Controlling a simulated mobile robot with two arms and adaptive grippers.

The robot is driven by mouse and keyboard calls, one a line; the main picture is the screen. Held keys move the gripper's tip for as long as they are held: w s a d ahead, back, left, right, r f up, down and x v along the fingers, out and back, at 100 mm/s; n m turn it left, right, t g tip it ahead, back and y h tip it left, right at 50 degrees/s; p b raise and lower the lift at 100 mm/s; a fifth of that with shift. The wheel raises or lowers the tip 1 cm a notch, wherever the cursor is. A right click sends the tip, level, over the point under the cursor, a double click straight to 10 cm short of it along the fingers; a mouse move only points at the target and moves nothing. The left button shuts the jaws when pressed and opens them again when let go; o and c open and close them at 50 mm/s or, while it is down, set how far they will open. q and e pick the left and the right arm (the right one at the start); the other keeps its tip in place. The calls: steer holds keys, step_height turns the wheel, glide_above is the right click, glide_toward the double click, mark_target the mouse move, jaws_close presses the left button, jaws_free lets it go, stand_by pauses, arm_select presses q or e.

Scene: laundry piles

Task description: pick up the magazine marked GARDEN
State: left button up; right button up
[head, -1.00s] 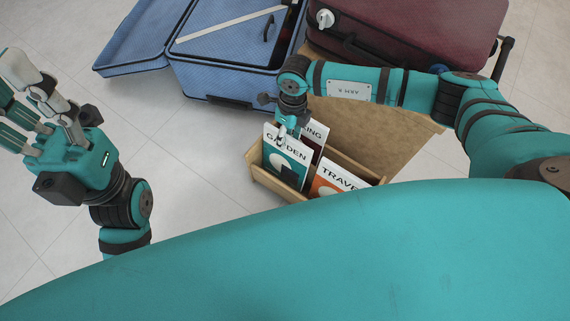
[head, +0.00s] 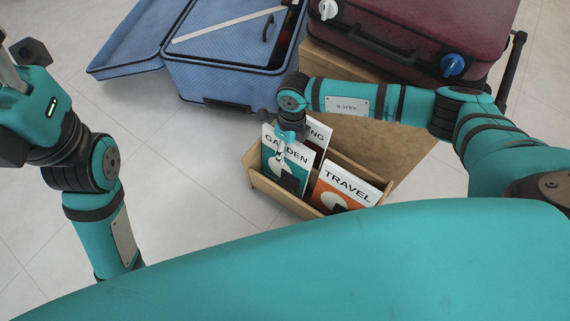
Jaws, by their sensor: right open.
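The magazine marked GARDEN (head: 270,159) stands upright at the left end of a wooden rack (head: 262,187). Its cover is white at the top and teal below. My right gripper (head: 286,160) is open, in front of the GARDEN cover, and hides part of the title. I cannot tell whether it touches the magazine. My left gripper is mostly cut off at the left edge; only the base of it and its arm show, and its fingertips are out of view.
A magazine marked TRAVEL (head: 345,188) stands at the right in the rack, and one ending in "NG" (head: 319,132) behind GARDEN. A wooden box (head: 390,135) with a maroon suitcase (head: 420,30) stands behind. An open blue suitcase (head: 225,65) lies on the floor at the back left.

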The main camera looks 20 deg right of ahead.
jaws_close()
steer(key=shift+r, duration=0.2)
stand_by(0.4)
